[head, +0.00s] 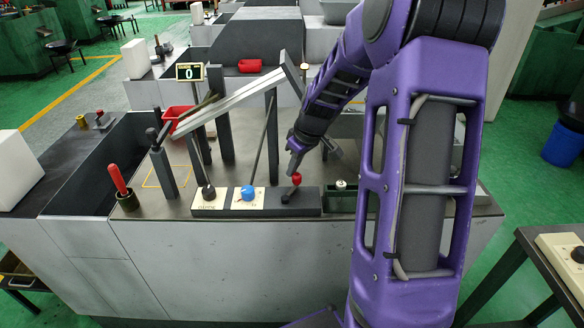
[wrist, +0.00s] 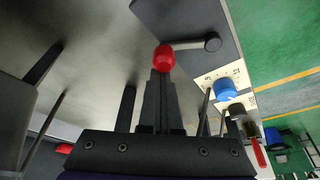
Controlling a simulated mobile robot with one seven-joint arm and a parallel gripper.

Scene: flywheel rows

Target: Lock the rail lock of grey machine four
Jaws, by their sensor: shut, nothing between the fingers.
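A lever with a red ball knob (head: 296,177) stands on a dark block (head: 308,202) at the front edge of the grey machine (head: 150,240). I cannot make out a machine number or a lock label. In the wrist view, the red knob (wrist: 164,57) sits right at the tips of my shut gripper (wrist: 162,74), and the lever arm (wrist: 190,45) runs right to a dark pivot. My gripper (head: 296,168) points down at the knob in the head view. I cannot tell whether it touches the knob. Nothing is between the fingers.
A blue knob (head: 248,193) and a black knob (head: 208,192) on cream panels lie left of the lever. A sloping metal rail (head: 230,100) on posts rises behind. A green box (head: 342,199) is to the right. A red-handled tool (head: 118,180) stands at the left.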

